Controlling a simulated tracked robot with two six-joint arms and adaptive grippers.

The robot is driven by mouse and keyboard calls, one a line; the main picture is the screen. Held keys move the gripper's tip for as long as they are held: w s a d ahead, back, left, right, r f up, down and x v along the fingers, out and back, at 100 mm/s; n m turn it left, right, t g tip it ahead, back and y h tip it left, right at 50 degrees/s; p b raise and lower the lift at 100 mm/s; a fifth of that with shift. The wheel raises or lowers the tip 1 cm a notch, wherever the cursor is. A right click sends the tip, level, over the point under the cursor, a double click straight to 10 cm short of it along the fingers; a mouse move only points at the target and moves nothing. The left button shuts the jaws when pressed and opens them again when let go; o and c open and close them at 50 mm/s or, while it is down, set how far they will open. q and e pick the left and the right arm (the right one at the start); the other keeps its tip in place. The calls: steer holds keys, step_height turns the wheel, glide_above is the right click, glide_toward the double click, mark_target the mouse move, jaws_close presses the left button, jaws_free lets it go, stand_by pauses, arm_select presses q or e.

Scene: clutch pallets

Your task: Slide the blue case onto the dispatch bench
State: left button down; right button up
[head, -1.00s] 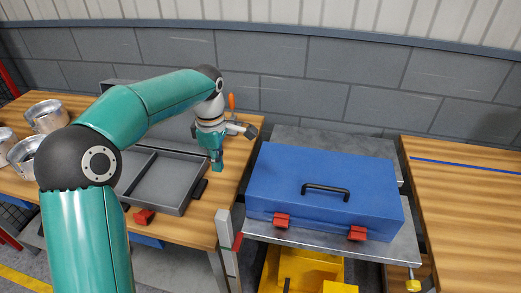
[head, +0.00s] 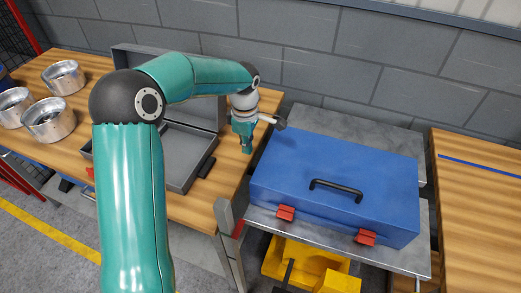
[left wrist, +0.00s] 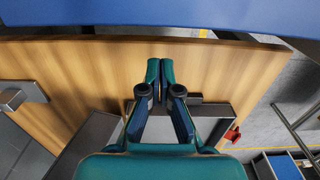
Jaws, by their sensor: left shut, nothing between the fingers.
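The blue case (head: 335,185) lies shut on a grey metal platform (head: 410,245), its black handle and two red latches showing. A wooden bench (head: 480,215) with a blue line across it stands to the right of the platform; it looks like the dispatch bench. My left gripper (head: 246,148) is shut and empty, pointing down over the right end of the left wooden bench, just left of the case. In the left wrist view its fingertips (left wrist: 160,66) are together, and the case (left wrist: 150,12) crosses the top edge, apart from them. My right gripper is not in view.
The left bench (head: 195,212) holds an open grey box (head: 185,165) and several metal cylinders (head: 50,122). A yellow part (head: 300,265) is below the platform. A grey block wall (head: 340,80) runs behind. The right bench top is clear where visible.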

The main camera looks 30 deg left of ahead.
arm_select(q)
steer(key=d, duration=0.1)
steer(key=d+f+p, duration=0.1)
steer(key=d, duration=0.2)
steer(key=shift+w+f, duration=0.2)
steer(key=shift+w, duration=0.2)
